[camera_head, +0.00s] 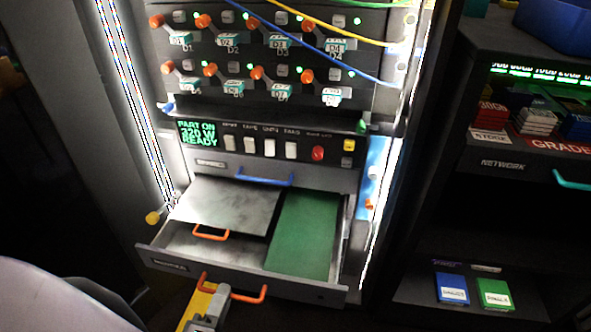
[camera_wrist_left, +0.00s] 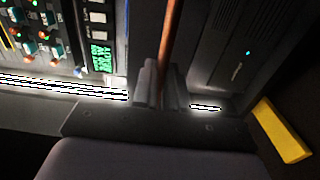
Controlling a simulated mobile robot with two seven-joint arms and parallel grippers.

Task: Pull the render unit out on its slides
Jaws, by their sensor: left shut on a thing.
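The render unit (camera_head: 300,289) is the low dark drawer of the rack, and it stands out from the rack front with its open top showing. Inside it are a grey metal plate (camera_head: 228,203) and a green board (camera_head: 303,235). An orange handle (camera_head: 247,298) is on its front. My left gripper (camera_head: 207,290) is at the left part of this handle. In the left wrist view the dark fingers (camera_wrist_left: 160,86) are shut on the orange bar (camera_wrist_left: 167,45). The exact contact is hidden in the head view. My right gripper is not in view.
Above the drawer are a switch panel (camera_head: 270,141) with a green display and rows of labelled plugs with cables. A second orange handle (camera_head: 210,234) is inside the drawer. At the right, a dark shelf unit (camera_head: 510,160) holds blue and green boxes. The gap between is dark.

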